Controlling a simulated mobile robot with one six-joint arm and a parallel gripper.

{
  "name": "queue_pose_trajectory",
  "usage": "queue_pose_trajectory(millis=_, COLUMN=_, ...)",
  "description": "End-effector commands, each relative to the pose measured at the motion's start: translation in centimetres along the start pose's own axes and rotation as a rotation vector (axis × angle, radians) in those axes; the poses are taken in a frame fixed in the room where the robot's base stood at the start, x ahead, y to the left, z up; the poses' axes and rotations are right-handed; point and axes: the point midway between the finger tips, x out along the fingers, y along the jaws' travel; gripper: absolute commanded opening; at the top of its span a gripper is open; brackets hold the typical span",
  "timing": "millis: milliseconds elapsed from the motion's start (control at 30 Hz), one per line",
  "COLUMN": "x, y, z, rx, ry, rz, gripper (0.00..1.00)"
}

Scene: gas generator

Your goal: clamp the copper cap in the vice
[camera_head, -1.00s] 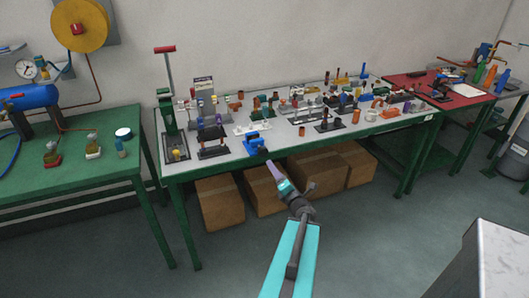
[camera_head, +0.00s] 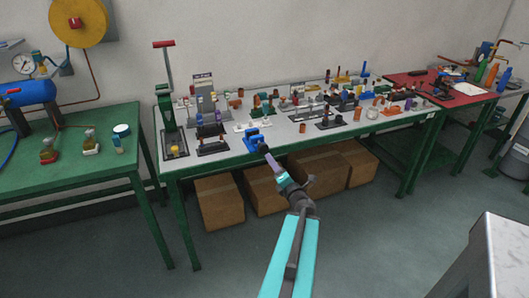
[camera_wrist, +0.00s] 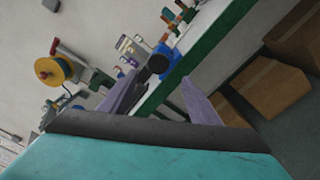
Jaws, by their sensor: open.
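The blue vice (camera_head: 253,137) stands at the front edge of the grey-topped bench, left of its middle. It also shows in the wrist view (camera_wrist: 170,57), with a dark round end (camera_wrist: 158,64) facing my gripper. My gripper (camera_head: 264,150) is just in front of the vice and the bench edge. In the wrist view its two purple fingers (camera_wrist: 163,94) are spread with nothing between them. I cannot tell whether they touch the vice. A short copper-coloured piece (camera_head: 302,128) stands on the bench right of the vice; I cannot tell if it is the copper cap.
The grey-topped bench (camera_head: 222,160) is crowded with small parts and fixtures. A press with a red handle (camera_head: 167,100) stands at its left end. Cardboard boxes (camera_head: 219,201) sit underneath. A green table (camera_head: 70,178) is at the left, a red-topped table (camera_head: 415,82) at the right.

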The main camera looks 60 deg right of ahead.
Motion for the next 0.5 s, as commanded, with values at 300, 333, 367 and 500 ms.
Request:
queue_pose_trajectory(millis=300, x=0.9, y=-0.3, z=-0.1, rx=-0.002, ry=0.0, rz=0.002, gripper=0.57)
queue_pose_trajectory(millis=333, x=1.0, y=-0.3, z=-0.1, rx=-0.002, ry=0.0, rz=0.002, gripper=0.57)
queue_pose_trajectory(millis=367, x=1.1, y=-0.2, z=-0.1, rx=-0.002, ry=-0.001, rz=0.002, gripper=0.57)
queue_pose_trajectory(millis=500, x=1.4, y=-0.3, z=0.0, rx=-0.002, ry=-0.002, rz=0.002, gripper=0.57)
